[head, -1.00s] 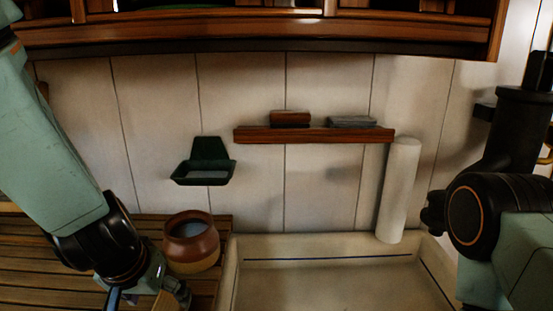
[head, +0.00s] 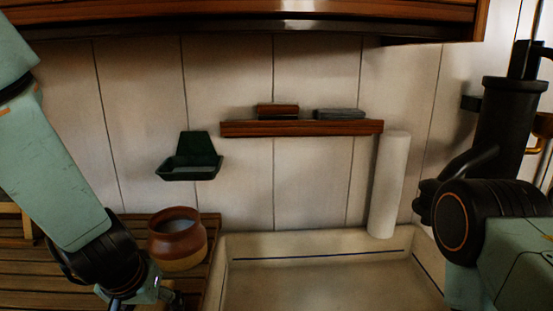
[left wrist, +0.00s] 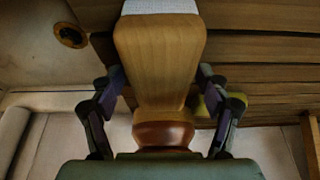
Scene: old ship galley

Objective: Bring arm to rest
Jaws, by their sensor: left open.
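My left arm comes in from the left in the head view, and my left gripper (head: 145,297) sits at the bottom edge, partly cut off, below the brown pot. In the left wrist view my left gripper (left wrist: 160,108) is open, with one finger on each side of a wooden-handled object (left wrist: 158,60). That object has a white textured end at the top and a red-brown part below. I cannot tell whether the fingers touch it; gaps show beside it. My right arm is folded at the right of the head view; its gripper cannot be made out.
A brown and tan pot (head: 177,247) stands on the slatted board (head: 40,270) beside the pale sink (head: 320,243). A green wall dish (head: 190,160), a wooden shelf (head: 300,129) and a white upright cylinder (head: 388,190) are behind. A cabinet (head: 250,15) overhangs above.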

